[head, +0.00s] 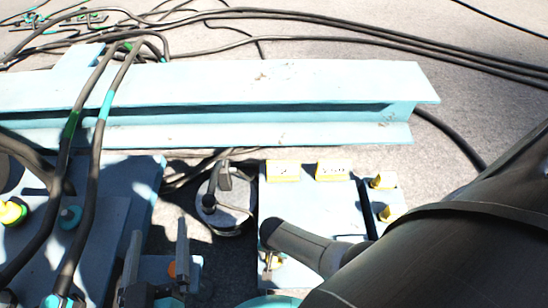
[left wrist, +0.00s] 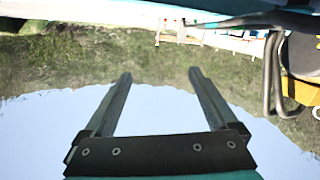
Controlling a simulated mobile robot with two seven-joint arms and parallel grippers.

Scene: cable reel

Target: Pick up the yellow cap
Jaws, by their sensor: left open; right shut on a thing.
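Several yellow cap-like pieces show in the head view, and I cannot tell which one the task means. A round yellow cap (head: 11,212) is on the blue-grey block at the far left. Two smaller yellow caps, one behind (head: 383,181) and one nearer (head: 392,213), sit on the narrow unit at the right. My left gripper (head: 156,246) is open at the bottom, its two grey fingers apart. An orange round part (head: 172,268) shows between the fingers; I cannot tell if they touch it. The left wrist view shows the open fingers (left wrist: 160,72) with nothing between them but background. My right gripper's fingers are not visible.
A pale blue I-beam (head: 230,85) lies across the back. Black cables (head: 100,130) loop over it and the left block (head: 105,230). A round grey metal piece (head: 225,205) stands mid-floor. My dark arm covers the lower right.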

